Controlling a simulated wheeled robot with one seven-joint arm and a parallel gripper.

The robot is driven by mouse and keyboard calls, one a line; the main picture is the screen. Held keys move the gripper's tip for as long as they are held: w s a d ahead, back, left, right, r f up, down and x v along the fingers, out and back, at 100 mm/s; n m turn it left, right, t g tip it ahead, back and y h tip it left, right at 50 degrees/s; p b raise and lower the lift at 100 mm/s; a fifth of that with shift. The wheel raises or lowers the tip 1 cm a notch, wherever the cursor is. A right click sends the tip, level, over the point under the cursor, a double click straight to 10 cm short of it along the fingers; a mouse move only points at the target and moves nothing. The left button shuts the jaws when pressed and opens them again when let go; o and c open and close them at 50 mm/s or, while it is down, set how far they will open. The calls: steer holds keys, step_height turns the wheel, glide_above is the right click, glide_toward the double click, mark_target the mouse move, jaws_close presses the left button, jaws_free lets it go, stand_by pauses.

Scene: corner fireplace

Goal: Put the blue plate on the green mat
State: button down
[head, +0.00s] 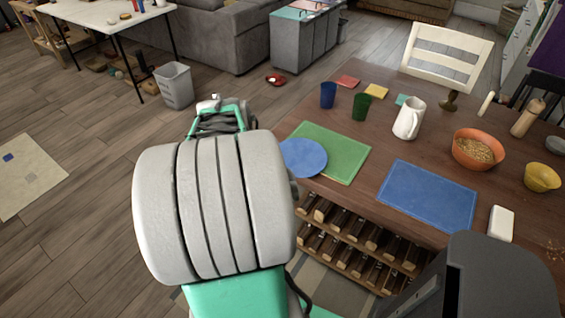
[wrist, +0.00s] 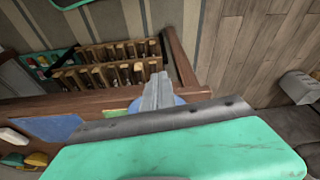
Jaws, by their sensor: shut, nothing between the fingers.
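The blue plate (head: 305,158) lies at the table's left edge, overlapping the left part of the green mat (head: 343,152). Part of its left side is close to or behind my arm in the head view, and I cannot tell whether it lies wholly flat. In the wrist view, blue plate edges (wrist: 180,100) show behind my gripper (wrist: 154,46). The gripper's fingers are together and hold nothing. The fingers are not clear in the head view.
The blue mat (head: 428,195) lies right of the green mat. Blue and green cups (head: 328,95) (head: 361,106), a white pitcher (head: 409,119) and an orange bowl (head: 478,149) stand behind. A bottle rack (head: 365,240) is under the table.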

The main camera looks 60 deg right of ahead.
steer(key=s+d+f+m, duration=0.1)
steer(key=s+d+f, duration=0.3)
steer(key=d+f, duration=0.5)
steer(key=shift+d+m+g, duration=0.15)
steer(key=shift+m+g, duration=0.15)
steer(key=shift+f, duration=0.1)
